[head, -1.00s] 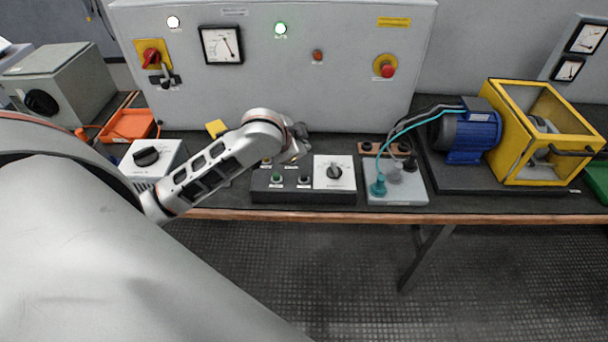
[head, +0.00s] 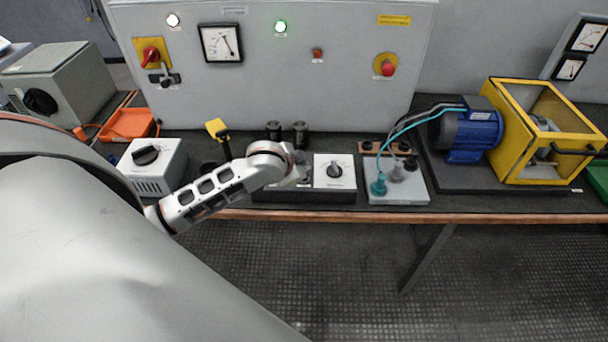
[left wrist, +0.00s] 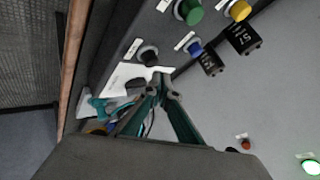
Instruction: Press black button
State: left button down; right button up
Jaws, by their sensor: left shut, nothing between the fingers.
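The black button (left wrist: 148,55) shows in the left wrist view on the dark control box, between a white-plated rotary knob (left wrist: 135,84) and the green button (left wrist: 188,12). A blue button (left wrist: 195,47) and a yellow button (left wrist: 239,10) are on the same box. In the head view the box (head: 315,196) stands near the table's front edge, and my left arm hides its buttons. My left gripper (head: 302,176) is over the box, beside the knob plate. Its fingertips (left wrist: 163,88) are shut and empty, close to the black button in the picture; I cannot tell whether they touch it.
Two dark cylinders (head: 287,133) stand behind the box. A grey socket box (head: 398,187) with cables and a blue motor (head: 470,135) are to the right. A white knob box (head: 152,165) is left of my arm. The grey cabinet (head: 270,90) rises behind.

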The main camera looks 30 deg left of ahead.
pick_arm(q)
jog(key=shift+f, duration=0.15)
dwell(1.3)
jog(key=shift+f+p, duration=0.25)
jog(key=shift+p, duration=0.1)
jog(key=shift+f+b, duration=0.3)
jog(key=shift+f, duration=0.7)
dwell(1.1)
jog(key=shift+r, duration=0.1)
jog(key=shift+r+p, duration=0.45)
jog(key=shift+r, duration=0.85)
jog(key=shift+r, duration=2.5)
